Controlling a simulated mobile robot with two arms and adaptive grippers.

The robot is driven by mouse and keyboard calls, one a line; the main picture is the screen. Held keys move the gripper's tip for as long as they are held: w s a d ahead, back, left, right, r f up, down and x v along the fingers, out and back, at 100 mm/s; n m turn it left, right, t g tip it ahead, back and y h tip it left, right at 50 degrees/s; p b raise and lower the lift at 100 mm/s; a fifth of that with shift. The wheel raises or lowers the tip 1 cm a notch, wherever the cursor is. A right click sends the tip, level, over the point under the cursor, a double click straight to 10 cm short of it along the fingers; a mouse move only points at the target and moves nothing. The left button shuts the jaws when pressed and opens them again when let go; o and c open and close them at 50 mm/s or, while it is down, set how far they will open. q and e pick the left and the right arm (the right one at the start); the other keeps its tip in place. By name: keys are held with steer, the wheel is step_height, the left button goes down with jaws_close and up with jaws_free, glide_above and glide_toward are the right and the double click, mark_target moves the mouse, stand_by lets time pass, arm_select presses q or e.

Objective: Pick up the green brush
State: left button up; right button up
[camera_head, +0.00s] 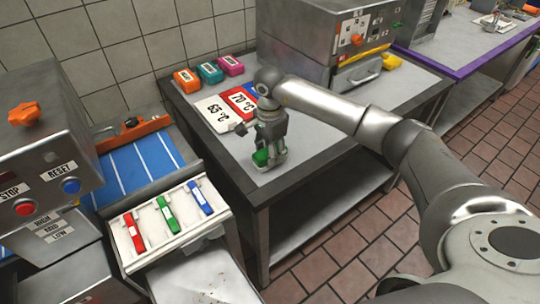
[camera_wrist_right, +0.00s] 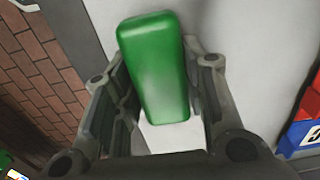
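A green brush (camera_wrist_right: 158,70) with a smooth, rounded green body lies between the fingers of my right gripper (camera_wrist_right: 158,75) in the right wrist view. A white patch shows at its lower end. In the head view my right gripper (camera_head: 268,150) points down over the grey table, and the brush (camera_head: 261,157) shows low at its fingertips. The fingers flank the brush closely, with small gaps near its lower end; whether they press on it I cannot tell. My left gripper is not in view.
The grey table (camera_head: 300,190) holds temperature cards (camera_head: 213,113) and small orange, teal and pink boxes (camera_head: 210,73). A metal appliance (camera_head: 325,40) stands behind. At left, a white tray (camera_head: 150,252) holds red, green and blue items, beside a control box (camera_head: 40,150).

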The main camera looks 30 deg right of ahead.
steer(key=c, duration=0.3)
steer(key=shift+r, duration=0.15)
steer(key=shift+r, duration=0.2)
step_height(320, 180, up, 2)
steer(key=shift+w+r+b, duration=0.1)
steer(key=shift+r+b, duration=0.05)
steer(key=shift+b, duration=0.75)
steer(key=s+a+r+b, duration=0.2)
steer(key=s+a+r, duration=0.6)
steer(key=s+r, duration=0.2)
steer(key=shift+s+b, duration=0.35)
steer(key=shift+s, duration=0.5)
